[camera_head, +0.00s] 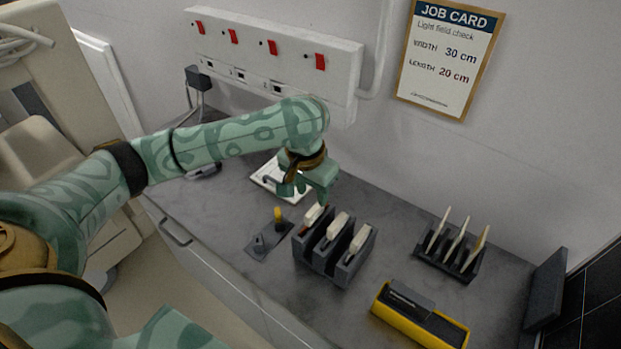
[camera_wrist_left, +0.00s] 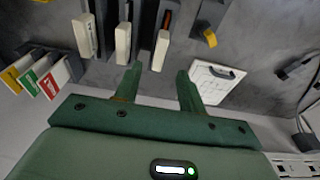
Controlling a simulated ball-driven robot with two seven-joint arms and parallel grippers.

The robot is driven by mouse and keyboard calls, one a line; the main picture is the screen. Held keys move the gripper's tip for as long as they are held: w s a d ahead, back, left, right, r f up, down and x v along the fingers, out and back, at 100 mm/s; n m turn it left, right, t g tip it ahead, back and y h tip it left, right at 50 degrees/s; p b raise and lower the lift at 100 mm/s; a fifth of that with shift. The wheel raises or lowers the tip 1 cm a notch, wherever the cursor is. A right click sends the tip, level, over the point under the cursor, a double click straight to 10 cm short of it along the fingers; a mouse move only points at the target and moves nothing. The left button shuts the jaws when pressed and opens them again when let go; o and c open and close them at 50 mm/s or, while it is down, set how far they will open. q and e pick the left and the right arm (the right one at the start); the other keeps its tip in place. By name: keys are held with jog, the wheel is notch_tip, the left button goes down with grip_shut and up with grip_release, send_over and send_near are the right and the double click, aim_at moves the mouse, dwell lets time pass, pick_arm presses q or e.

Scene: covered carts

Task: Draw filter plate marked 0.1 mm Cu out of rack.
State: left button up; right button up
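A dark rack (camera_head: 341,277) on the counter holds three upright plates with white grips. The leftmost plate (camera_head: 313,214) in the head view shows reddish brown below its grip; the wrist view shows this plate (camera_wrist_left: 160,52) too. The middle plate (camera_head: 337,226) and right plate (camera_head: 357,243) show no such colour. I cannot read any thickness marks. My left gripper (camera_head: 312,196) is just above the leftmost plate. In the wrist view its fingers (camera_wrist_left: 158,88) are apart, with that plate's grip end lying ahead of the gap. My right gripper is out of view.
A second rack (camera_head: 448,262) with several thin cards stands to the right. A yellow-and-black device (camera_head: 420,318) lies in front. A small fixture with a yellow knob (camera_head: 278,214) and a clipboard (camera_head: 268,178) are at left. The wall stands behind.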

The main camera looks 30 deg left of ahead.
aim_at(314, 208)
pick_arm(q)
jog(key=f+b, duration=0.1)
jog(key=f, duration=0.1)
jog(key=f+b, duration=0.1)
jog(key=f, duration=0.1)
jog(key=w+f+b, duration=0.1)
jog(key=f, duration=0.2)
jog(key=shift+w+f, duration=0.15)
jog(key=shift+f, duration=0.25)
grip_shut()
